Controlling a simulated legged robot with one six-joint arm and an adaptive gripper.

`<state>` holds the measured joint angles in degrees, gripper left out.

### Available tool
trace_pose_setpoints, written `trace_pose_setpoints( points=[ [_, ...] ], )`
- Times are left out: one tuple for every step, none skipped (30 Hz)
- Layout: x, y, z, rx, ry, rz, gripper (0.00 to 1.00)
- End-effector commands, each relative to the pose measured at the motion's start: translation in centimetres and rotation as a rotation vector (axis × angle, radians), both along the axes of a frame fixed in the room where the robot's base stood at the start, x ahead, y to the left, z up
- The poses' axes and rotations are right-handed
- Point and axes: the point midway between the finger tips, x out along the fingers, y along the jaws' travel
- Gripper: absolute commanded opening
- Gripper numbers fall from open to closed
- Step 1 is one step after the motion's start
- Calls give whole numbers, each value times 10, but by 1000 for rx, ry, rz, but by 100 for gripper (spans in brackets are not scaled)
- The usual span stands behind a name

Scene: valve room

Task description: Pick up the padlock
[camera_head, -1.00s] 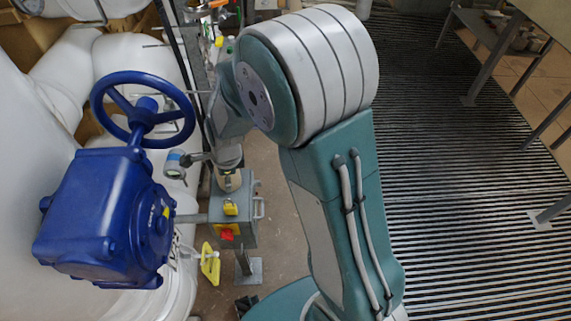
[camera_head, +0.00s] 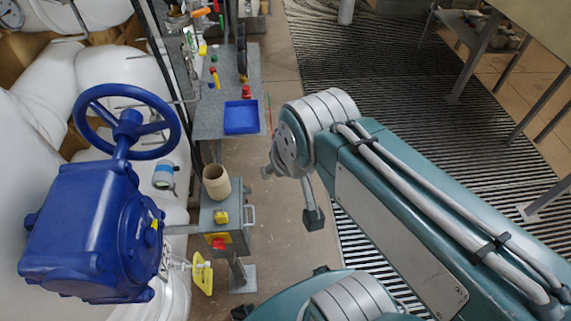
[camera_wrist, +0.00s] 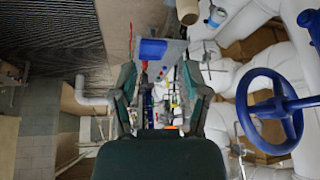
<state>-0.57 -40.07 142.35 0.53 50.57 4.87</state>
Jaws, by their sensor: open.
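A small yellow object that looks like the padlock (camera_head: 221,216) lies on top of a grey box (camera_head: 233,240) in the head view, beside a beige cup (camera_head: 216,182). I cannot make out a shackle. In the wrist view I cannot pick out this object. My gripper (camera_wrist: 160,78) is open and empty in the wrist view, with a finger on each side. In the head view my folded arm is right of the grey box and apart from it; only part of the gripper shows there.
A blue valve body with a handwheel (camera_head: 128,125) stands close at the left. Behind the box is a bench with a blue tray (camera_head: 241,117) and small red, yellow and green items. A yellow object (camera_head: 202,275) hangs low beside the box. Floor grating at right is open.

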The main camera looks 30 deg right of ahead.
Motion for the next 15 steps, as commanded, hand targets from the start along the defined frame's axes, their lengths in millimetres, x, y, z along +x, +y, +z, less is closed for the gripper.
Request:
trace_pose_setpoints(
  points=[
    [-6,-2,2,-23,-12,29,60],
    [-8,-3,3,-32,-15,43,60],
    [-10,-4,3,-43,-18,58,60],
    [-11,-4,3,-47,-18,63,60],
    [-12,-4,3,-50,-19,67,60],
    [-12,-4,3,-51,-18,70,67],
    [-12,-4,3,-51,-18,70,67],
    [-11,-4,3,-51,-18,70,67],
    [-11,-4,3,-51,-18,69,67],
    [-11,-4,3,-51,-18,69,67],
    [-11,-4,3,-50,-18,68,67],
    [-11,-4,3,-48,-15,69,67],
    [-10,-3,2,-44,-10,66,67],
    [-9,-3,0,-36,-2,63,67],
    [-7,-1,-3,-19,17,56,67]
  ],
)
